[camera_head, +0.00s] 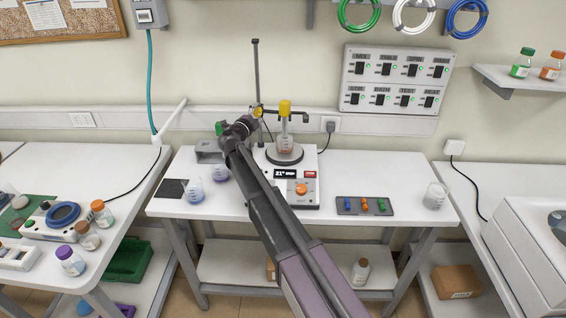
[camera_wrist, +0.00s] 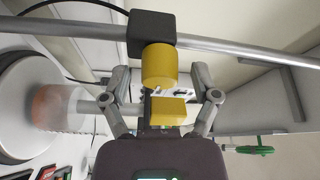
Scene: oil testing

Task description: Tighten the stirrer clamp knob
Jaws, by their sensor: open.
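The yellow clamp knob (camera_wrist: 160,66) sits on a black clamp block (camera_wrist: 151,31) on the metal stand rod (camera_wrist: 230,48). My gripper (camera_wrist: 162,76) is open, with one finger on each side of the knob and visible gaps to both. In the head view the gripper (camera_head: 252,116) is at the stand, and the knob (camera_head: 258,111) shows just past it. That top also shows in the wrist view (camera_wrist: 167,112), between the fingers.
A dark tray (camera_head: 380,212) with coloured pieces and another beaker (camera_head: 435,195) are on the right. The table (camera_head: 325,190) has free room between the stirrer and tray. A switch panel (camera_head: 397,79) is on the wall behind.

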